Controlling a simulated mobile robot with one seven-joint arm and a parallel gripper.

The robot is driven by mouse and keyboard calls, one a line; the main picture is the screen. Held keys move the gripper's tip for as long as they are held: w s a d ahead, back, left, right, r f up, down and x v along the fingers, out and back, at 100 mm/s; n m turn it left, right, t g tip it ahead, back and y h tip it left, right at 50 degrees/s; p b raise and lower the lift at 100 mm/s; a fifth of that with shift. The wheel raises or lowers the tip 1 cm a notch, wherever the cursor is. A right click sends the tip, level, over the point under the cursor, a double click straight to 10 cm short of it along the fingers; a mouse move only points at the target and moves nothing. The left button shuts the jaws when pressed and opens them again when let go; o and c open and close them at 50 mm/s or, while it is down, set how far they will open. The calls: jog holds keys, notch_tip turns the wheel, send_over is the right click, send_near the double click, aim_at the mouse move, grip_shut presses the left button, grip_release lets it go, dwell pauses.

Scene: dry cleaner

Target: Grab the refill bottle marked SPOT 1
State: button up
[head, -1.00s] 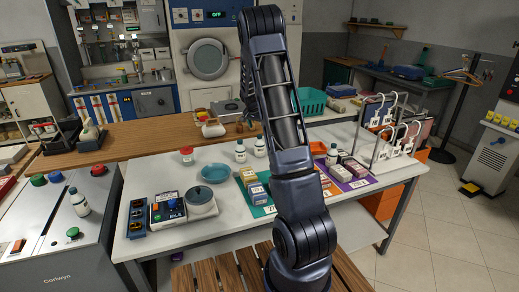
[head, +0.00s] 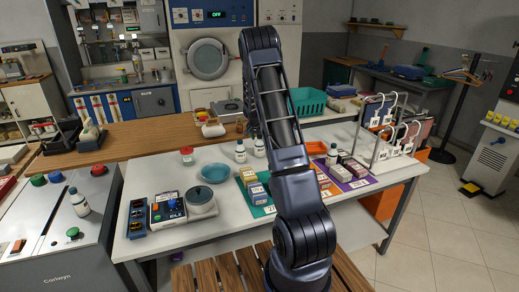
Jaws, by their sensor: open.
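Several small white bottles with dark caps could be refill bottles. Two stand close together at the back of the white table, a left one (head: 240,153) and a right one (head: 260,148) beside my arm. Another bottle (head: 332,156) stands right of my arm, and one more (head: 80,205) stands on the grey machine at the left. Their labels are too small to read, so I cannot tell which is SPOT 1. My arm rises in the middle and bends down at the back. My gripper is hidden behind the arm.
A white rack (head: 366,131) stands at the right end.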

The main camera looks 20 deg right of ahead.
jog(key=shift+w+d+f, duration=0.1)
jog(key=shift+f, duration=0.25)
jog(key=c, duration=1.6)
jog(key=shift+o, duration=0.2)
jog(key=shift+r, duration=0.1)
